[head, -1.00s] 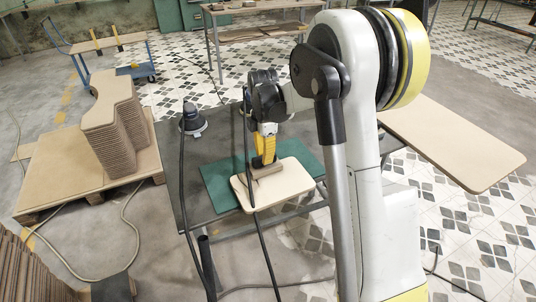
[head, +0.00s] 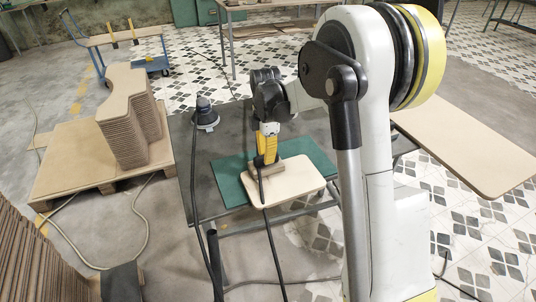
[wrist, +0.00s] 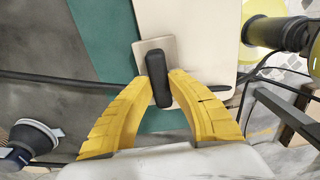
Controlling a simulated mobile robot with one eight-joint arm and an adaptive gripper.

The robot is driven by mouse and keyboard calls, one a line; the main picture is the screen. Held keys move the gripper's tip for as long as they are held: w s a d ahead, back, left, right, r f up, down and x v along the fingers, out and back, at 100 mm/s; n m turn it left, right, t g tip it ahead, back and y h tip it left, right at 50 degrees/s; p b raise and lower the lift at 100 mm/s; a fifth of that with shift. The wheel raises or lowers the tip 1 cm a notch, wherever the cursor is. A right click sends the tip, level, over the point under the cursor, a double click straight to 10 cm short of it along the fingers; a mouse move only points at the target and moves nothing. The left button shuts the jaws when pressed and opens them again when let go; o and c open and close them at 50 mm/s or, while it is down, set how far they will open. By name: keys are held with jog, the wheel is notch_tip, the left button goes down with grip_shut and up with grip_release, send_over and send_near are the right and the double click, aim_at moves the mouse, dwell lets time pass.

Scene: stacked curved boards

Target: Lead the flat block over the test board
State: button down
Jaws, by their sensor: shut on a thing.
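The test board (head: 293,187) is a pale board with rounded corners, lying flat on a green mat (head: 229,184) on a grey table. It also shows in the wrist view (wrist: 205,40). The flat block (head: 276,165) is a small beige block at the board's far left part. In the wrist view the block (wrist: 143,47) lies by the board's left edge, with a black grip piece (wrist: 158,78) on it. My yellow gripper (wrist: 159,88) is shut on this grip piece, with one finger on each side. Whether the block touches the board everywhere is unclear.
A black and grey power tool (head: 206,116) stands on the table's far left part. Black cables cross the table and board area. A pallet (head: 75,175) with stacked curved boards (head: 127,110) is at left. A large beige tabletop (head: 465,150) is at right.

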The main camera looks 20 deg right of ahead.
aim_at(257, 158)
jog(key=shift+a, duration=0.1)
jog(key=shift+a+f, duration=0.15)
jog(key=shift+a, duration=1.35)
jog(key=shift+r+p, duration=0.4)
jog(key=shift+r, duration=0.35)
jog(key=shift+r+p, duration=2.05)
jog(key=shift+r, duration=0.95)
